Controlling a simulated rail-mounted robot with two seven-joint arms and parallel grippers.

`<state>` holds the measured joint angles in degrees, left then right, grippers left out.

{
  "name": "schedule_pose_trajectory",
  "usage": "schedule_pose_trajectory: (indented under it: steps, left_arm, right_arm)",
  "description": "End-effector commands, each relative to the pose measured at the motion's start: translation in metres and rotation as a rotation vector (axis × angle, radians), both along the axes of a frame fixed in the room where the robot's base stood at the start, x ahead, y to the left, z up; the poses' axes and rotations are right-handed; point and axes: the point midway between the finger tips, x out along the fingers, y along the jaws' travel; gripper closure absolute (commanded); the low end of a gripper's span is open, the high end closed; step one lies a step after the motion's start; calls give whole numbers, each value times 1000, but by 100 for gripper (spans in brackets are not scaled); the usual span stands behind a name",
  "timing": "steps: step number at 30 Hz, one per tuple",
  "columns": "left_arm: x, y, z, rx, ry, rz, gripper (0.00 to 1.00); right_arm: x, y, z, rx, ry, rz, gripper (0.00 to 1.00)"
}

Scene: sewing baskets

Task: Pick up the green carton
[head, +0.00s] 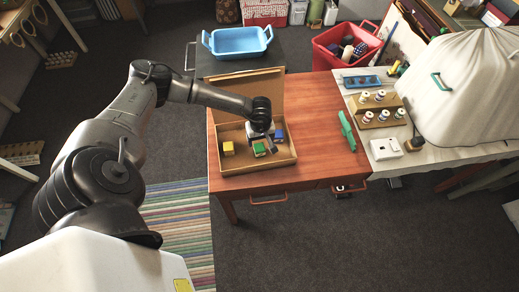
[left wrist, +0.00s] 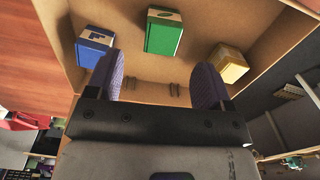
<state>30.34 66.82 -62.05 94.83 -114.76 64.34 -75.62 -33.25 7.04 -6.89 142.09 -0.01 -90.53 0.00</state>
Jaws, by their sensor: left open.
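The green carton (head: 259,149) stands in an open cardboard box (head: 232,166) on the red-brown table. It also shows in the left wrist view (left wrist: 163,38), ahead of the fingertips and between their lines. A yellow carton (head: 228,148) stands to its left in the head view, and a blue carton (head: 279,136) to its right. In the left wrist view the blue carton (left wrist: 93,47) is at left and the yellow carton (left wrist: 229,64) at right. My left gripper (head: 265,143) is over the box, open, with nothing between its fingers (left wrist: 165,82). My right gripper is not in view.
The box's raised lid (head: 250,95) stands behind the cartons. A green object (head: 346,130) lies at the table's right side, beside a pale bench with thread spools (head: 370,116) and a covered machine (head: 470,90). A blue tub (head: 238,42) stands behind.

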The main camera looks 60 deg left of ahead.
Motion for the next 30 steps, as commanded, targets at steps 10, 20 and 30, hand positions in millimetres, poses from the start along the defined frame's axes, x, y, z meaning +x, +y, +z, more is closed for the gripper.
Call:
schedule_pose_trajectory:
  steps: [10, 20, 30]
  left_arm:
    - [0, 0, -23, -1, 0, 2, 26]
    - [-2, 1, -62, -1, 0, 3, 26]
    - [-2, 2, -74, 0, -1, 2, 26]
  right_arm:
    - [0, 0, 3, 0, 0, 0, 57]
    - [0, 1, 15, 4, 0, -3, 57]
    - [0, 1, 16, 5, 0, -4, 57]
